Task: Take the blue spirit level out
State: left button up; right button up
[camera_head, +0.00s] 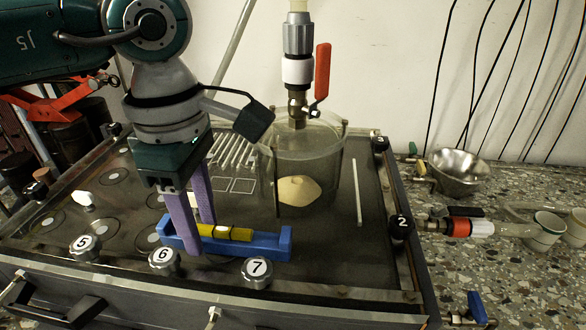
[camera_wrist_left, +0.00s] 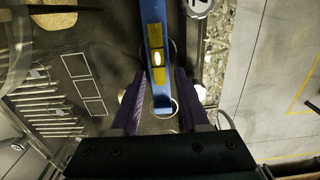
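The blue spirit level (camera_head: 268,242) with yellow vial parts lies flat in the tank, just behind knobs 6 and 7. It also shows in the left wrist view (camera_wrist_left: 154,18), running up the picture between the fingers. My left gripper (camera_head: 199,235) points down over the left part of the level, with one purple finger on its near side and one on its far side. In the left wrist view the left gripper (camera_wrist_left: 160,78) is open, with small gaps between the fingers and the level. The near finger hides part of the level in the head view. My right gripper is not in view.
The tank (camera_head: 330,262) has a raised frame and numbered knobs along its edges. A clear cylinder (camera_head: 325,165) stands behind the level, under a valve with a red handle (camera_head: 322,72). A white strip (camera_head: 357,192) is at the right. A metal bowl (camera_head: 458,168) stands outside.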

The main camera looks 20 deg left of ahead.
pick_arm(q)
grip_shut()
jog(key=shift+r, duration=0.1)
dwell(0.4)
